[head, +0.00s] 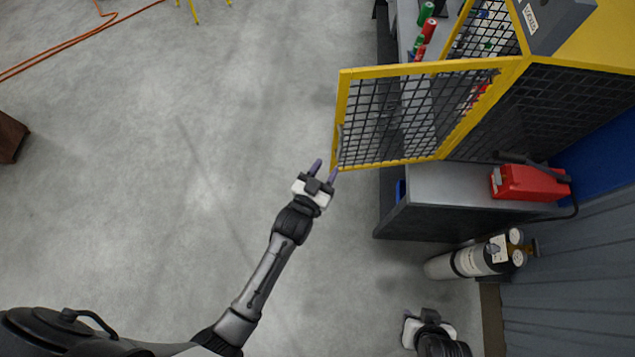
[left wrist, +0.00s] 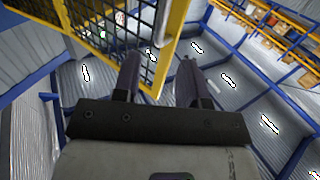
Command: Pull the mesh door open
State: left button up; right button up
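The mesh door (head: 420,112) has a yellow frame and black wire mesh. It stands swung out from the yellow cage, at an angle to it. A grey bar handle (head: 340,143) runs along its free edge; in the left wrist view the handle (left wrist: 162,22) shows just beyond the fingers. My left gripper (head: 326,170) is open, with its fingertips close to the lower free corner of the door.
A grey bench (head: 450,185) carries the cage and a red case (head: 528,183). Red and green cylinders (head: 427,25) stand at the back. Pale gas cylinders (head: 470,260) lie or stand below the bench, near the wall.

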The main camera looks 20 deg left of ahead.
pick_arm(q)
jog(key=shift+s+a+b, duration=0.15)
jog(key=shift+s, duration=0.95)
jog(key=shift+s+a+b, duration=0.15)
jog(key=shift+s, duration=0.95)
